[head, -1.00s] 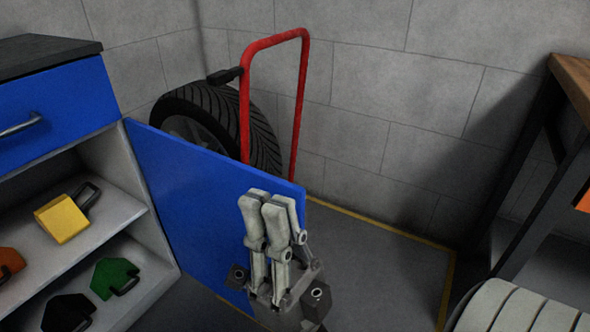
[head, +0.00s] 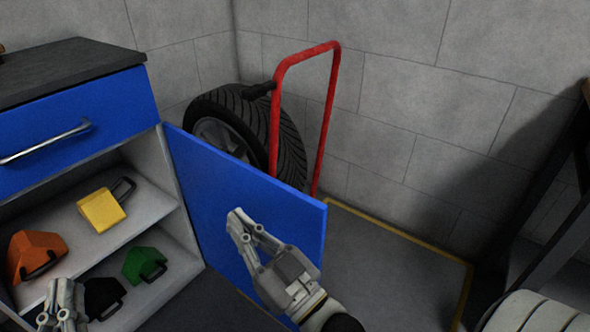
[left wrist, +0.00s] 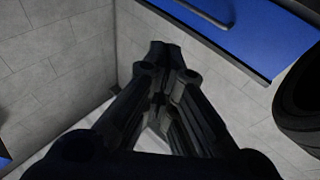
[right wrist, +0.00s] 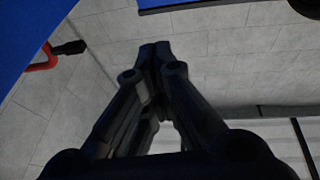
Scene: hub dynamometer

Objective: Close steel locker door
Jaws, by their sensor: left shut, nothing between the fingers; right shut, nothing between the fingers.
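The blue steel locker door (head: 215,185) stands wide open, hinged at the right side of the locker (head: 170,215), whose shelves are exposed. My right gripper (head: 235,222) is shut and empty, in front of the door's inner face, towards its free edge; I cannot tell whether it touches. It also shows shut in the right wrist view (right wrist: 155,55). My left gripper (head: 62,300) is at the lower left, in front of the open shelves; the left wrist view shows its fingers (left wrist: 165,55) shut with nothing between them.
A yellow item (head: 100,210), an orange item (head: 35,255), a green item (head: 143,264) and a black item (head: 103,297) sit on the shelves. A blue drawer (head: 80,125) is above. A red-framed cart (head: 275,130) and a tyre (head: 225,120) stand behind the door.

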